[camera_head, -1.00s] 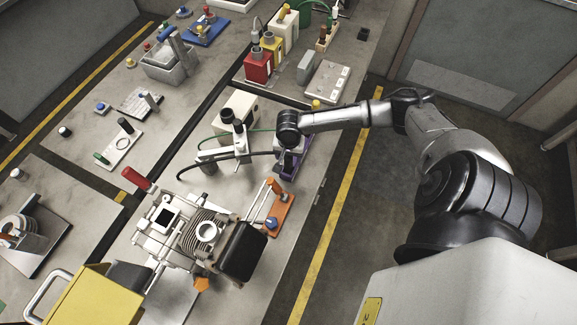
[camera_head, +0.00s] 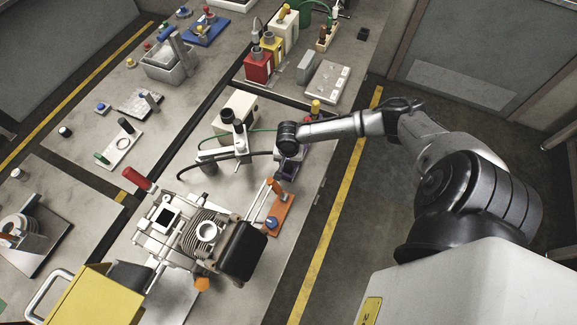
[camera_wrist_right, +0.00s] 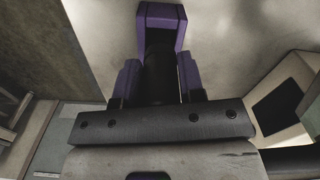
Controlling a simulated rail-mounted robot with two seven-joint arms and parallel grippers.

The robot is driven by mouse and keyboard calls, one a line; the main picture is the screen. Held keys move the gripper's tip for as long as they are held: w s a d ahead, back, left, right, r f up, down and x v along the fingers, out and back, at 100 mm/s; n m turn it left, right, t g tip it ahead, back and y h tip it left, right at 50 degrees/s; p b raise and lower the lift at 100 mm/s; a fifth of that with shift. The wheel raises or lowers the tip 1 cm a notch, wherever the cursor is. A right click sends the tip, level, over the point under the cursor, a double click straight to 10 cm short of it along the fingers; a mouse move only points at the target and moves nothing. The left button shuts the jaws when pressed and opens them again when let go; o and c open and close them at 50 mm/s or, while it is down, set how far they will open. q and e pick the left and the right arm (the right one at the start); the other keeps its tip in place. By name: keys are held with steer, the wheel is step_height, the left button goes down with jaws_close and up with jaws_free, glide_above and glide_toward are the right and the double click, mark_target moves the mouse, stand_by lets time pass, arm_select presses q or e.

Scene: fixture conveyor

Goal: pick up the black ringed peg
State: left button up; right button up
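A purple fixture (camera_head: 287,172) stands on the bench under my right wrist in the head view. Its U-shaped purple end (camera_wrist_right: 162,14) shows at the top of the right wrist view. A dark upright shape that looks like the black peg (camera_wrist_right: 159,76) stands in line with it; its rings cannot be made out. My right gripper (camera_wrist_right: 160,85) is over the fixture, with a purple-and-dark piece close on each side of the peg. I cannot tell whether the fingers touch it. The gripper's dark crossbar hides the lower part. My left gripper is not in view.
A grey-white device with a black knob (camera_head: 239,127) stands left of my wrist. An orange stand (camera_head: 281,212) and a finned machine (camera_head: 190,233) are nearer. Red (camera_head: 257,66) and yellow containers stand farther back. The floor aisle right of the bench is clear.

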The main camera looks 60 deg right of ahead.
jaws_close()
steer(key=shift+r, duration=0.1)
